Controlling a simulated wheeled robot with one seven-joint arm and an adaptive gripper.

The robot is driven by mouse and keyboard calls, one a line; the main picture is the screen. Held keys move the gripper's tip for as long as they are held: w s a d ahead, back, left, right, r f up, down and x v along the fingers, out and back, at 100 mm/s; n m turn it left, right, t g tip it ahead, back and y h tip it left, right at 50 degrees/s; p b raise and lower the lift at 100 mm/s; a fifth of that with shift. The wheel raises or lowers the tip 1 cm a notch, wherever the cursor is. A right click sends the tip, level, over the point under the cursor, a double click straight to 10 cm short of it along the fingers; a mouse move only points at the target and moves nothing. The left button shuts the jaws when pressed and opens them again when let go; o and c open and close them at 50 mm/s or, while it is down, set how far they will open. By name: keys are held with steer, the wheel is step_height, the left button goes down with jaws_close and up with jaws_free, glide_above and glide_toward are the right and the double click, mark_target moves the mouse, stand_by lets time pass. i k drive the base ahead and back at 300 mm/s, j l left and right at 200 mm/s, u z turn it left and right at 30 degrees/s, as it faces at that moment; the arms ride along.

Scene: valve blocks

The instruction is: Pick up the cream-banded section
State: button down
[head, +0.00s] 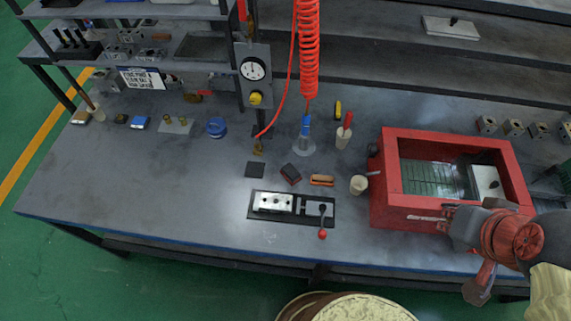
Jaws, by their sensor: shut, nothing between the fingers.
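I cannot pick out a cream band on any block in the head view. A silver block (273,202) with dark holes sits at the left of a black fixture plate (288,219) at the front middle of the bench. Several small grey blocks (514,128) stand in a row at the back right. My gripper (462,224) is at the right, by the front right of the red basin and far from the silver block. It is shut, with nothing seen in it. My arm hides part of the bench's right front.
The red basin (404,210) fills the right side. A red-knobbed lever (322,233) is on the fixture. A cream cup (358,185), a brush (321,180) and a dark block (291,174) lie nearby. A gauge post (254,75) and coiled red hose (307,50) rise behind. The left front is clear.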

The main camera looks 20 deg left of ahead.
mark_target(274, 202)
steer(key=j+u, duration=0.15)
steer(key=u, duration=1.4)
steer(key=i+j+z, duration=0.1)
steer(key=z, duration=0.3)
steer(key=j+z, duration=0.75)
steer(key=j, duration=1.9)
